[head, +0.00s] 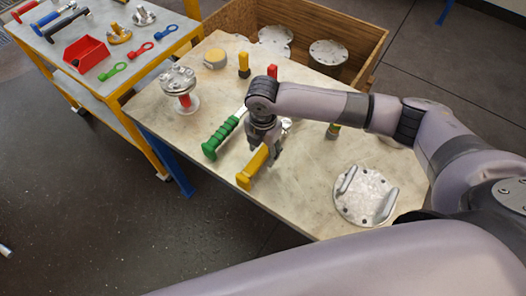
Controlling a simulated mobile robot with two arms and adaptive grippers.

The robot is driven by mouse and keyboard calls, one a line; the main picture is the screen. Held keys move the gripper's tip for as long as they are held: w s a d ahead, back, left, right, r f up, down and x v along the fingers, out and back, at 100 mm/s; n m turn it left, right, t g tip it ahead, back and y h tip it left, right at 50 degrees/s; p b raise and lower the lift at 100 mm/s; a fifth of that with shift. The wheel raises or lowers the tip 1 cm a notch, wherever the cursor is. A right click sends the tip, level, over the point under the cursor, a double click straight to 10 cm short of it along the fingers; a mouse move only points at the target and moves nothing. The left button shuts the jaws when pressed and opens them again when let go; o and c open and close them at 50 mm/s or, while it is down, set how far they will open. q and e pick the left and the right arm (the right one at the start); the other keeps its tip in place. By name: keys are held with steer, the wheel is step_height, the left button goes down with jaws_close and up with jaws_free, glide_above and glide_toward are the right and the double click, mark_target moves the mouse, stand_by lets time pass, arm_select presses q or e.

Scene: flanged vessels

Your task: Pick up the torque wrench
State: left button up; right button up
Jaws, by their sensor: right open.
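A tool with a ribbed green handle (220,139) lies on the pale worktable, its metal shaft running up toward my right arm. A tool with a yellow handle (250,170) lies just right of it, partly hidden by my right gripper. I cannot tell for sure which of the two is the torque wrench. My right gripper (264,150) points down with its fingers open at the upper end of the yellow handle. Whether it touches the handle is unclear. My left gripper is not in view.
A round flange cover with two handles (352,207) lies at the table's right. A flanged vessel (178,80) stands at the left. A wooden crate (239,20) with metal discs is behind. A yellow cart (118,92) with tools and a red bin (86,54) stands left.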

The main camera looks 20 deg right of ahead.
steer(key=shift+f, duration=0.95)
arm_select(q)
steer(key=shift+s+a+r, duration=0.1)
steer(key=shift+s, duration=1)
arm_select(e)
steer(key=c, duration=0.6)
jaws_close()
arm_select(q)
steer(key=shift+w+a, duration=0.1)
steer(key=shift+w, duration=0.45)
